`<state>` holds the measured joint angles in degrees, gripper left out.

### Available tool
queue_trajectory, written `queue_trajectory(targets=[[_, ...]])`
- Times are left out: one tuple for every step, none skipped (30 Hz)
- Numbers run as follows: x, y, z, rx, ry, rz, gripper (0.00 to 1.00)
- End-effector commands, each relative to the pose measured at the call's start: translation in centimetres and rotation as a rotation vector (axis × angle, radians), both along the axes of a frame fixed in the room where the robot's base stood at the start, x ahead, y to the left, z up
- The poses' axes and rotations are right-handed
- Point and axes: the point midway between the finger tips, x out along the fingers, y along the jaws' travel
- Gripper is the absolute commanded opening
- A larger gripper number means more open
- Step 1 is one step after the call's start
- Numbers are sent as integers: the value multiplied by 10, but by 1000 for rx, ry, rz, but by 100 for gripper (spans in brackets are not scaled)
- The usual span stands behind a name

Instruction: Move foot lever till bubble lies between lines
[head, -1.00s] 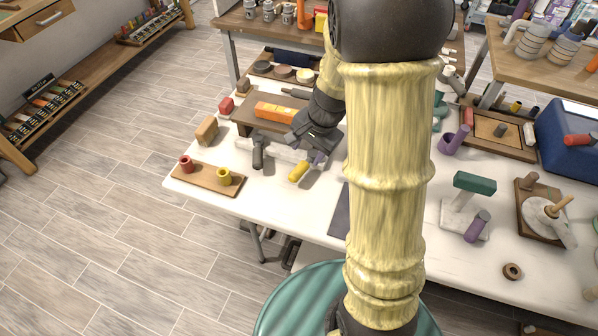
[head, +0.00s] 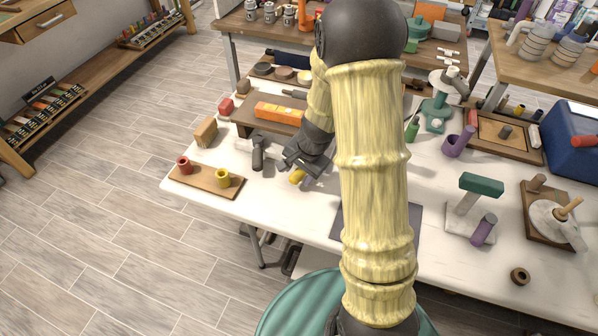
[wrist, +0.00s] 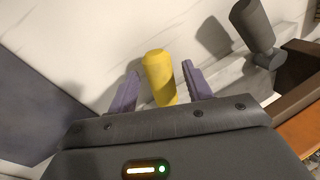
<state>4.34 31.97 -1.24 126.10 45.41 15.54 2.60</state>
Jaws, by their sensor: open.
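A yellow rounded handle (wrist: 158,78), which looks like the foot lever, stands between my gripper's two purple fingers in the wrist view. My gripper (wrist: 160,74) is open, with a gap visible on each side of the handle. In the head view my gripper (head: 301,178) is low over the table and partly covers the yellow handle (head: 296,176). An orange block, apparently the level (head: 279,113), lies on a brown raised board (head: 243,115) behind. Its bubble and lines are too small to read.
A dark grey peg (head: 258,153) stands left of my gripper and shows at the upper right in the wrist view (wrist: 256,30). A wooden board (head: 205,182) with red and yellow cups is at the table's left edge. A dark mat (head: 413,222) lies to the right.

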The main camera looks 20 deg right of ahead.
Motion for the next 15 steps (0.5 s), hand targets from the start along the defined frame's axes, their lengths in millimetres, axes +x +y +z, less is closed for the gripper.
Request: queue_trajectory(targets=[[0, 0, 0, 0, 0, 1, 46], [0, 0, 0, 0, 0, 1, 40], [0, 0, 0, 0, 0, 1, 32], [0, 1, 0, 0, 0, 1, 26], [0, 1, 0, 0, 0, 1, 21], [0, 1, 0, 0, 0, 2, 13], [0, 1, 0, 0, 0, 3, 7], [0, 1, 0, 0, 0, 3, 1], [0, 1, 0, 0, 0, 3, 0], [0, 1, 0, 0, 0, 3, 0], [0, 1, 0, 0, 0, 3, 0], [0, 1, 0, 1, 1, 4, 0], [0, 1, 0, 0, 0, 8, 0], [-1, 0, 0, 1, -1, 15, 0], [-1, 0, -1, 1, -1, 27, 0]])
